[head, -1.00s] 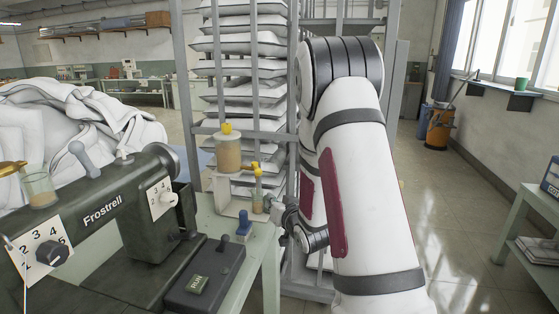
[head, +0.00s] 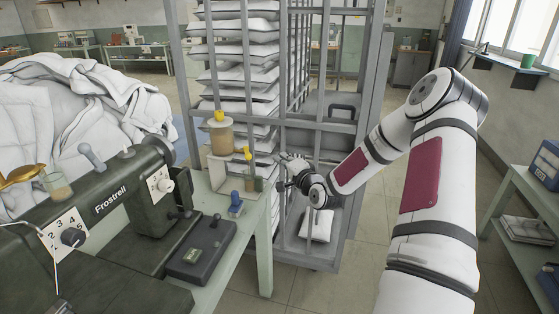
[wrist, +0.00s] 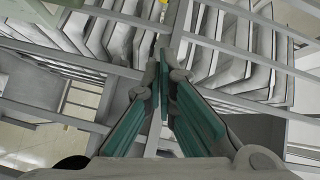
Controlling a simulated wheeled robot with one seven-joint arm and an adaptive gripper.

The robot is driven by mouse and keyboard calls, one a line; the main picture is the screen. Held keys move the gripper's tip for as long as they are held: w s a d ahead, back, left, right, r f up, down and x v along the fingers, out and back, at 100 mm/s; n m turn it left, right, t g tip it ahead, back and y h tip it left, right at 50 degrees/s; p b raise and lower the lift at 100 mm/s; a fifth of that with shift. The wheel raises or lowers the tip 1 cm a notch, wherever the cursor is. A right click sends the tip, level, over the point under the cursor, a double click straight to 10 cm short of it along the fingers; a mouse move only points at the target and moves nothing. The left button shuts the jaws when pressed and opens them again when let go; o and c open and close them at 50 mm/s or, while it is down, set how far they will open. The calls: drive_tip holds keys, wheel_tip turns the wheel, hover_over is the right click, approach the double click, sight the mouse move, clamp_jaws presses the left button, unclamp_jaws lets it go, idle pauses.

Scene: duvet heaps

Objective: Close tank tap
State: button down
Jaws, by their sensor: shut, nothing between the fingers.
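The tank (head: 220,138) is a small amber container with a yellow cap, on a stand at the green table's far right corner. A yellow tap (head: 248,153) sits at its right, above a small glass (head: 250,182). The tap is too small to tell whether it is open or closed. My gripper (head: 282,160) is to the right of the tap, close to it in the picture; I cannot tell whether they touch. In the wrist view my gripper (wrist: 166,62) has its fingers together with nothing between them. A small yellow bit shows at that view's top edge.
A grey rack trolley (head: 283,215) with stacked white pillows stands right behind the tank. A dark Frostrell sewing machine (head: 105,210) and a blue-topped item (head: 235,205) share the table (head: 250,235). A white duvet heap (head: 85,105) lies left.

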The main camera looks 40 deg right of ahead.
sight(248, 154)
drive_tip(key=w+a+f, duration=0.1)
drive_tip(key=w+a, duration=0.1)
drive_tip(key=w, duration=0.7)
drive_tip(key=shift+a+f, duration=0.2)
drive_tip(key=shift+f, duration=0.05)
drive_tip(key=shift+s+a+p, duration=0.1)
drive_tip(key=shift+a+p, duration=0.45)
drive_tip(key=shift+a, duration=0.65)
